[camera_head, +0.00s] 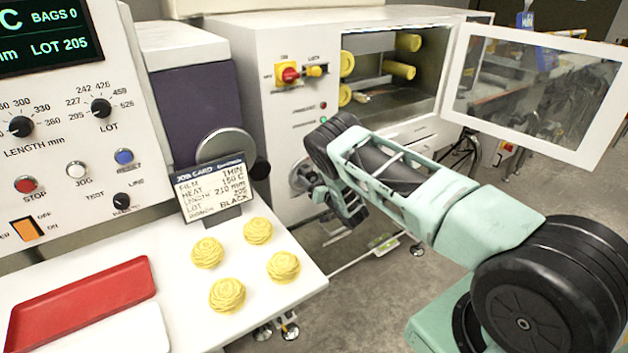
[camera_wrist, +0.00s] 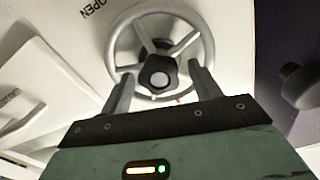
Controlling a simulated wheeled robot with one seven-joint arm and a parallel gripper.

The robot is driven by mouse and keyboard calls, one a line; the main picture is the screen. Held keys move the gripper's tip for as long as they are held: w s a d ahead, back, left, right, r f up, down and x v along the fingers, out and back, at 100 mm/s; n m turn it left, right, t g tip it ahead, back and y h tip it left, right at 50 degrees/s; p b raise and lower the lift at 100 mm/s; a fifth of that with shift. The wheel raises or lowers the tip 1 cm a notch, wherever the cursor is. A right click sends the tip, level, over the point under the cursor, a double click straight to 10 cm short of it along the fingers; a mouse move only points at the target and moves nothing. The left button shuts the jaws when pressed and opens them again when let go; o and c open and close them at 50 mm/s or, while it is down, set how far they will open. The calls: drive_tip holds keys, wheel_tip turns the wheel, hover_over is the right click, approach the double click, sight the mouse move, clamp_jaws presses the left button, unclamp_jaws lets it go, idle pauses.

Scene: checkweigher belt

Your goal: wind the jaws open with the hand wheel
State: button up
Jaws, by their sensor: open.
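The hand wheel (camera_wrist: 204,49) fills the upper middle of the wrist view, a grey spoked ring with a dark hub and light centre, on the white machine front. The word OPEN is printed beside it. My gripper (camera_wrist: 160,82) is open, its two fingers apart on either side of the hub, pointing at the wheel; I cannot tell if they touch it. In the head view the wheel (camera_head: 300,178) is mostly hidden behind my wrist. The jaws (camera_head: 398,68) may be the yellow rollers and bars inside the machine's opening, but I cannot tell for certain.
The clear guard door (camera_head: 540,90) stands swung open at the right. A white table holds several yellow coiled pieces (camera_head: 227,295), a red tray (camera_head: 85,300) and a job card (camera_head: 213,190). A control panel (camera_head: 60,120) stands at the left. A dark knob (camera_wrist: 302,86) is right of the wheel.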

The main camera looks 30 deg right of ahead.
clamp_jaws()
drive_tip(key=shift+d+m, duration=0.1)
drive_tip(key=shift+m, duration=0.2)
drive_tip(key=m+b, duration=0.2)
drive_tip(key=m, duration=0.1)
drive_tip(key=shift+d+f+m+b, duration=0.1)
drive_tip(key=shift+f+m+b, duration=0.05)
drive_tip(key=shift+m+b, duration=0.25)
drive_tip(key=m+b, duration=0.3)
drive_tip(key=m, duration=0.2)
drive_tip(key=shift+b, duration=0.4)
drive_tip(key=m+b, duration=0.3)
drive_tip(key=m, duration=0.2)
drive_tip(key=shift+f, duration=0.1)
drive_tip(key=shift+m+b, duration=1.55)
drive_tip(key=shift+m, duration=0.75)
